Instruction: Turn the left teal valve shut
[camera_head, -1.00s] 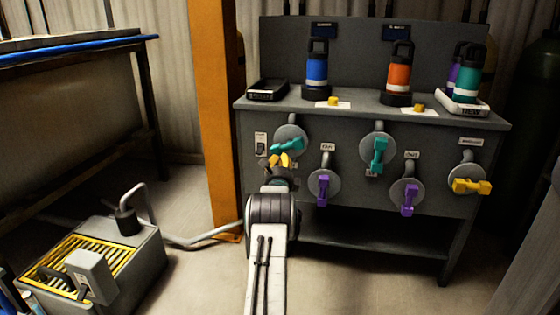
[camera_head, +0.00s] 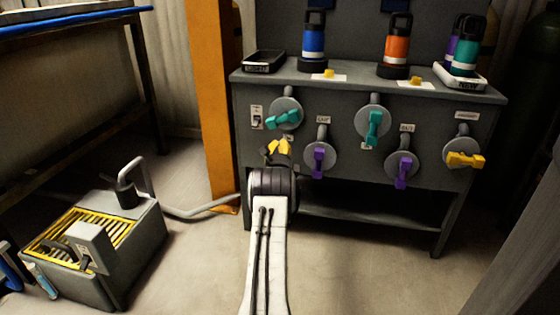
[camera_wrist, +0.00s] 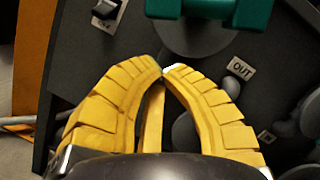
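The left teal valve (camera_head: 285,118) is on the upper left of the grey panel. Its handle lies near level, tilted slightly up to the right, in front of a round grey disc. In the wrist view its teal handle (camera_wrist: 212,9) shows at the top edge, partly cut off. My gripper (camera_head: 277,147) is just below this valve in the head view, apart from the handle.
A second teal valve (camera_head: 373,127) with an upright handle is to the right. Purple valves (camera_head: 319,160) (camera_head: 402,172) sit lower, and a yellow valve (camera_head: 464,160) is far right. An orange post (camera_head: 211,100) stands left of the panel. Bottles stand on the bench top (camera_head: 350,83).

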